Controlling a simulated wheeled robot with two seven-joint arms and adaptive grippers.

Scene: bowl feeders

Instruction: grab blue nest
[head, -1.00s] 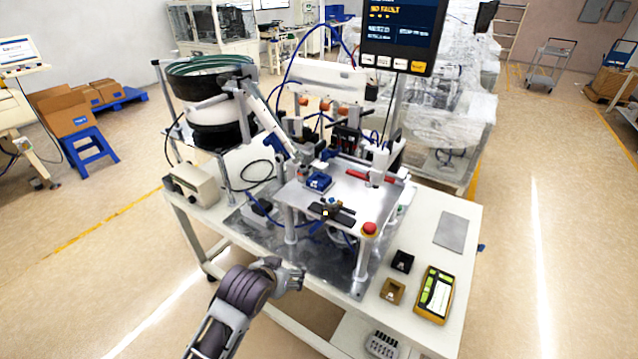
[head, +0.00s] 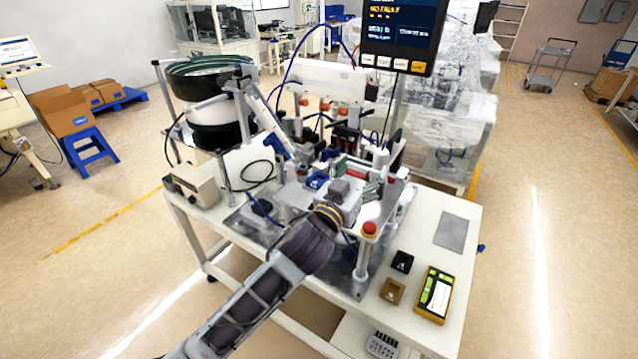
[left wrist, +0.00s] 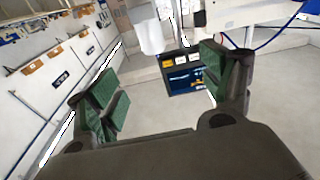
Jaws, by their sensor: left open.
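The blue nest (head: 317,181) sits on the raised metal plate of the machine in the head view, partly hidden by my left gripper. My left gripper (head: 352,172) is over the plate, just right of the blue nest, with its jaws apart and nothing seen between them. In the left wrist view its green-padded fingers (left wrist: 160,95) stand wide apart, with only the room and the dark screen beyond them. The blue nest does not show there. My right gripper is not in view.
A red button (head: 369,228) stands at the plate's front right corner. A black nest (head: 402,262), a tan nest (head: 392,291) and a yellow device (head: 434,294) lie on the white table (head: 450,204). The bowl feeder (head: 208,90) and its chute (head: 270,125) stand at the left.

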